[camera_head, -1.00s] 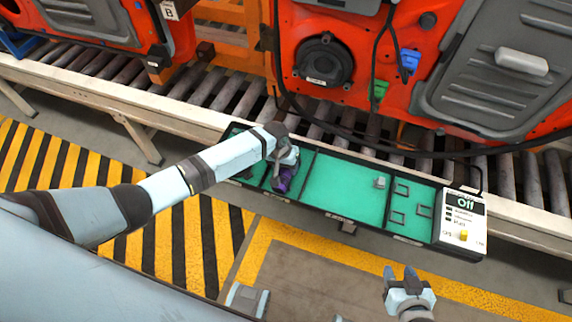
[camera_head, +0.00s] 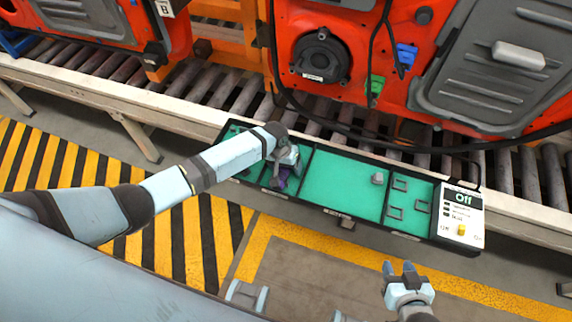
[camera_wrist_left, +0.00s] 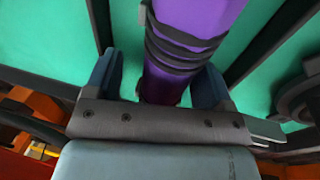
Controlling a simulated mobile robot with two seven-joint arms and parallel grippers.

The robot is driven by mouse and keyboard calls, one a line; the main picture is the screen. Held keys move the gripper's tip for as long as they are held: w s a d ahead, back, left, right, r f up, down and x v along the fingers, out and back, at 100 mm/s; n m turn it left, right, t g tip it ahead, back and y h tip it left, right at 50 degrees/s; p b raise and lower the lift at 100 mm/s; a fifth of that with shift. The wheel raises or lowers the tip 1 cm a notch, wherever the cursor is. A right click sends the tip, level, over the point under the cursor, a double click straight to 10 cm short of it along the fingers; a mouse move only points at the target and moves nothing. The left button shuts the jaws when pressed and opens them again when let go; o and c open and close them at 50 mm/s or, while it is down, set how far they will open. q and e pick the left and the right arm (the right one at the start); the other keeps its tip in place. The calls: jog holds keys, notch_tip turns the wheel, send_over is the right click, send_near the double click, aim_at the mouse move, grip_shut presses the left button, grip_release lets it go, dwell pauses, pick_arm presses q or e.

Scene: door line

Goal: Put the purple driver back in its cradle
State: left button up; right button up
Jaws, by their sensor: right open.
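The purple driver (camera_head: 282,181) lies in a narrow compartment of the green-floored tray (camera_head: 335,188), mostly hidden under my left gripper (camera_head: 285,165) in the head view. In the left wrist view, the purple driver (camera_wrist_left: 195,25) with dark ribbed bands runs between the two blue finger pads of my left gripper (camera_wrist_left: 158,85). Green floor shows between the left pad and the driver, so the jaws stand open around it. I cannot tell which fitting is its cradle. My right gripper (camera_head: 401,270) is open and empty in front of the tray.
Behind are the roller conveyor (camera_head: 235,92), an orange-red door (camera_head: 395,75) and hanging black cables.

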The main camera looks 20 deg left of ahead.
pick_arm(q)
jog(key=shift+a, duration=0.15)
jog(key=shift+a+r, duration=0.1)
jog(key=shift+r, duration=0.15)
notch_tip(320, 180, up, 13)
jog(key=a, duration=0.2)
jog(key=shift+m+t+h, duration=0.3)
jog(key=shift+t+h, duration=0.4)
jog(key=shift+t, duration=0.2)
jog(key=s+d+f+p, duration=0.1)
jog(key=s, duration=0.1)
jog(key=s+d, duration=0.1)
jog(key=s, duration=0.1)
jog(key=s+d+f+p, duration=0.1)
jog(key=s, duration=0.1)
jog(key=shift+f+p, duration=0.35)
jog(key=s+a+r+t+p, duration=0.1)
jog(key=s+t, duration=0.2)
jog(key=s, duration=0.3)
jog(key=s+a+r+m+t+p, duration=0.1)
jog(key=s+r+t, duration=0.1)
jog(key=s, duration=0.4)
jog(key=s+a+r+m+t+p, duration=0.1)
jog(key=s+a+t+p, duration=0.1)
jog(key=s, duration=0.4)
jog(key=shift+s+r+t, duration=0.25)
jog(key=shift+r+t, duration=0.15)
jog(key=shift+t, duration=0.4)
